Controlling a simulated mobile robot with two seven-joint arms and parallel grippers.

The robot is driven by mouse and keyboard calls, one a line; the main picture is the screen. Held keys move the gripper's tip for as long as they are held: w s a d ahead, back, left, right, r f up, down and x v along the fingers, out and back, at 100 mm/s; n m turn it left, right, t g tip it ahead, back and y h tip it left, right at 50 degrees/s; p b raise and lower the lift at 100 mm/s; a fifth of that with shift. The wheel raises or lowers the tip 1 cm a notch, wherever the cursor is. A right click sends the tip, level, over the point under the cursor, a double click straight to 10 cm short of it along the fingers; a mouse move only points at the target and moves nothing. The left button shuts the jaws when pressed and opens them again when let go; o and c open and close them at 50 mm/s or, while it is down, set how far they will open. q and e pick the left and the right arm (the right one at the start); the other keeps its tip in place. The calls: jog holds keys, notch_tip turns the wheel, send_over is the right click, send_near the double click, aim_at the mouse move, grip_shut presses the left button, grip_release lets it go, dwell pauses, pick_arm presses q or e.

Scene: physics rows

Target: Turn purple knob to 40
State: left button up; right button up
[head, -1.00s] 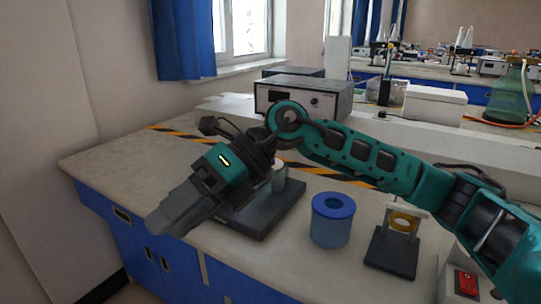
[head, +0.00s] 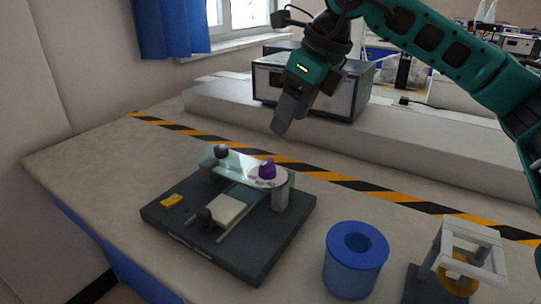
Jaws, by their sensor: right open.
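The purple knob (head: 267,168) sits upright on a pale round dial (head: 268,178) at the right end of a raised bridge on a dark grey device (head: 215,241). The dial's marks are too small to read. My right gripper (head: 281,128) is in the air above and behind the knob, pointing down, apart from it and empty. Its fingers overlap in this view, so the gap between them hardly shows. My left gripper is not in view.
A blue cylinder (head: 352,282) and a white frame with a yellow ring (head: 459,270) stand to the right of the device. A grey instrument box (head: 340,95) stands on the raised ledge behind. Striped tape (head: 340,180) crosses the bench. The bench left of the device is clear.

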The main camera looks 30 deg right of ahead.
aim_at(269, 162)
jog(key=b+x, duration=0.1)
jog(key=x, duration=1)
jog(key=shift+a+f+b, duration=0.15)
jog(key=shift+f+b, duration=0.1)
jog(key=shift+b, duration=0.15)
jog(key=c, duration=1)
